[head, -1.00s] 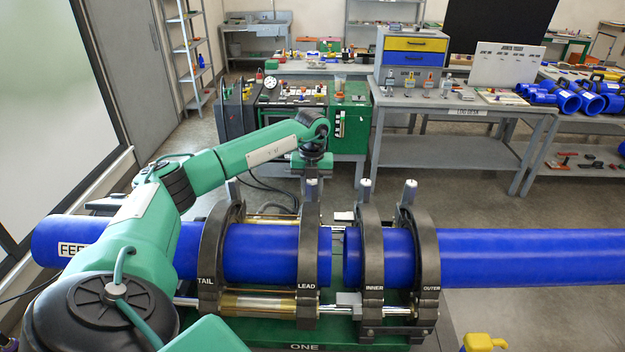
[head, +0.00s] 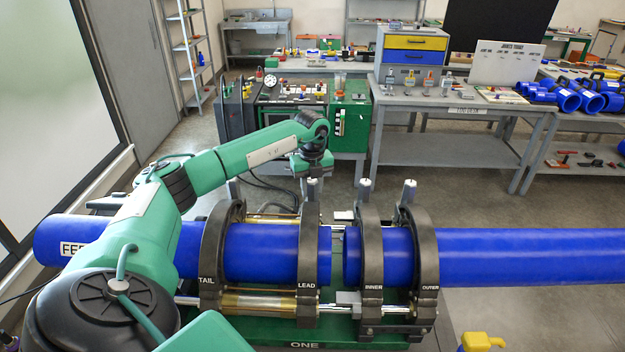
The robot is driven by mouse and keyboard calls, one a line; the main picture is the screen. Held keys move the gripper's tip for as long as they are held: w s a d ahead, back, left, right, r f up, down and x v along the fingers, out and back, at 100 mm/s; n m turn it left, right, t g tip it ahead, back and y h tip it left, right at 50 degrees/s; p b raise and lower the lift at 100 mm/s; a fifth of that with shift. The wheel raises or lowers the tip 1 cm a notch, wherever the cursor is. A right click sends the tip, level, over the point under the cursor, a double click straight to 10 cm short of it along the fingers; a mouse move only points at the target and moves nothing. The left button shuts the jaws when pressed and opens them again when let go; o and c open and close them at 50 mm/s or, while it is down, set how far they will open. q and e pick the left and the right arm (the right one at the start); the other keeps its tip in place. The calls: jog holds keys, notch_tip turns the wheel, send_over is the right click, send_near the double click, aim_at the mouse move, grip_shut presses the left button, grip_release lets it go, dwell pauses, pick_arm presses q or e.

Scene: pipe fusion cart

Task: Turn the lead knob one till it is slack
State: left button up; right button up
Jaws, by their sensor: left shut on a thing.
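The lead clamp (head: 309,262), a dark ring labelled LEAD, stands around the blue feed pipe (head: 262,252) on the green cart marked ONE (head: 305,345). Its knob (head: 312,188) shows in part as a small stud at the top of the ring. My left gripper (head: 312,175) points down right above that knob and is shut on it; its fingers are mostly hidden by the wrist. The tail, inner (head: 371,265) and outer (head: 424,262) clamps stand alongside. My right gripper is not in view.
Upright studs on the inner and outer clamps stand close to the right of my left gripper. A second blue pipe (head: 530,257) runs off right. A grey table (head: 455,150) and a green box (head: 350,115) stand behind, across clear floor.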

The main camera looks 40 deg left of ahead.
pick_arm(q)
jog(key=shift+n, duration=0.9)
jog(key=shift+r+n+p, duration=0.1)
jog(key=shift+n+p, duration=0.3)
jog(key=shift+n, duration=1)
jog(key=shift+n+p, duration=0.35)
jog(key=shift+n, duration=1.15)
